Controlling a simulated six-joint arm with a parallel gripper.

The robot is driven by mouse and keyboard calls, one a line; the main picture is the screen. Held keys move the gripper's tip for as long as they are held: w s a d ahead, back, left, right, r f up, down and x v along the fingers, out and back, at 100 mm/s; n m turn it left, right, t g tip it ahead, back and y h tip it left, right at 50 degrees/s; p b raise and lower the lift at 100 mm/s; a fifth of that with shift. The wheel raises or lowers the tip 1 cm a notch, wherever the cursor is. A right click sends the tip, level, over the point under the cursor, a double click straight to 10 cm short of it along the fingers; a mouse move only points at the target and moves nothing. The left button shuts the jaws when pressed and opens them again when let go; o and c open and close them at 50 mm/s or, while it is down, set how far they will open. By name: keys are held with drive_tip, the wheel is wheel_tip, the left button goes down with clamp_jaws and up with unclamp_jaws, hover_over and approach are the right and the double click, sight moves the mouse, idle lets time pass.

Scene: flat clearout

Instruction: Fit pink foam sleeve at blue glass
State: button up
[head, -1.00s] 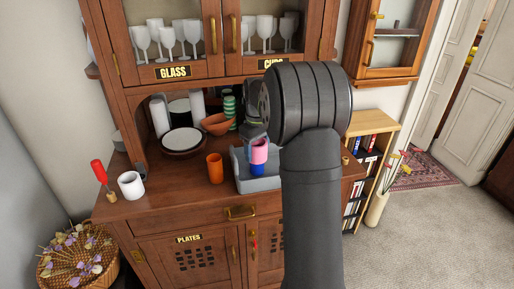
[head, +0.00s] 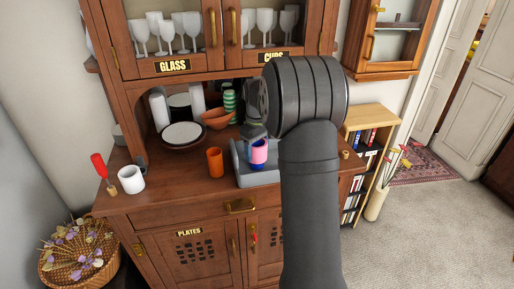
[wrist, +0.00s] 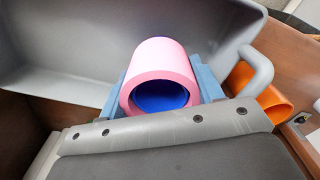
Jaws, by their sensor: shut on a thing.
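The pink foam sleeve (head: 259,152) is around the blue glass (head: 257,166), with blue showing above and below it in the head view. The wrist view looks into the sleeve's open end (wrist: 160,68), and the blue glass (wrist: 162,97) fills the inside. My gripper (wrist: 163,88) has one pale blue finger on each side of the sleeve and is shut on it. In the head view my wrist hides much of the gripper. The glass is at a grey caddy (head: 266,180); whether it rests on its floor cannot be told.
An orange cup (head: 215,162) stands just left of the caddy. The caddy's handle (wrist: 262,72) arches close to the right finger. A white mug (head: 131,179) and a red-handled tool (head: 99,166) are at the left. A plate (head: 182,135) and bowls (head: 217,118) stand behind.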

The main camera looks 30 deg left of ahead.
drive_tip(key=shift+f, duration=1.8)
idle(0.9)
drive_tip(key=o, duration=1)
wheel_tip(320, 180, up, 18)
drive_tip(key=shift+f, duration=0.25)
wheel_tip(320, 180, down, 18)
drive_tip(key=shift+r, duration=0.4)
